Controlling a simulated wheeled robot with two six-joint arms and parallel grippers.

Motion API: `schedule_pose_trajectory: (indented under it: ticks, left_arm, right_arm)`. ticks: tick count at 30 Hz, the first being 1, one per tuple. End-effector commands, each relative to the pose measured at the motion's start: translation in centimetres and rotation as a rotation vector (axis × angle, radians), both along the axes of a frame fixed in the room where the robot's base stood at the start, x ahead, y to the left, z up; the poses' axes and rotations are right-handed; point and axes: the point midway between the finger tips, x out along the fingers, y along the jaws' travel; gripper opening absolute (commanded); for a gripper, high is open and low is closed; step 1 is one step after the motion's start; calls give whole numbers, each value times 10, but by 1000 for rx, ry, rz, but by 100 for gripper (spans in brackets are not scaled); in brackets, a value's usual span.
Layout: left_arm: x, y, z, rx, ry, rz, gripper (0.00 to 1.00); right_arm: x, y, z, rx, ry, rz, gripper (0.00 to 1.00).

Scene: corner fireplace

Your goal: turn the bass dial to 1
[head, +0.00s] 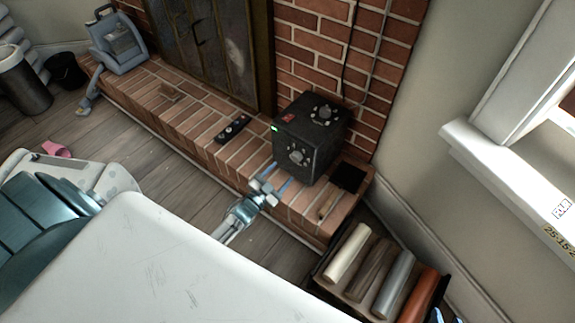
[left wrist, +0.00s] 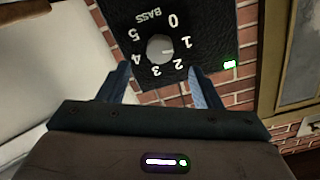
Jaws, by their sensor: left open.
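A black box (head: 318,128) stands on the brick hearth. Its front face carries a round dial (head: 298,154), and another dial (head: 323,112) is on its top. In the left wrist view the bass dial (left wrist: 160,48) is a grey knob ringed by white numbers 0 to 5, with the word BASS beside it. The knob's pointer seems to lie toward the 1, but is hard to read. My left gripper (head: 276,180) is open and empty in front of the box's front face. Its two fingers (left wrist: 163,85) show apart, below the knob in the picture and not around it.
A dark remote (head: 232,129) lies on the hearth left of the box. A black flat item (head: 348,176) lies to its right. A rack of coloured rolls (head: 372,270) stands at the front right. A brick wall (head: 310,45) rises behind.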

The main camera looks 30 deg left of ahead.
Motion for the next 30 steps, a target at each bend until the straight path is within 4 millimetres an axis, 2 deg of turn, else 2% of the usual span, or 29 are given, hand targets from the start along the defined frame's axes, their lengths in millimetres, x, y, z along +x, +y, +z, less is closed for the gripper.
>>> schedule_pose_trajectory:
  ticks: [3, 9, 26, 30]
  left_arm:
    - [-21, 3, 0, 0, 2, 0, 59]
    - [-38, 5, 0, 1, 0, 0, 59]
    - [-39, 6, 0, 0, 1, 0, 59]
    - [-46, 2, 4, -19, 30, 21, 59]
  right_arm:
    - [-5, 0, -2, -3, 36, 6, 36]
    - [-5, 0, -2, -11, 50, 10, 36]
    - [-5, -1, -2, -12, 48, 10, 36]
    - [-4, 0, -1, -11, 48, 9, 36]
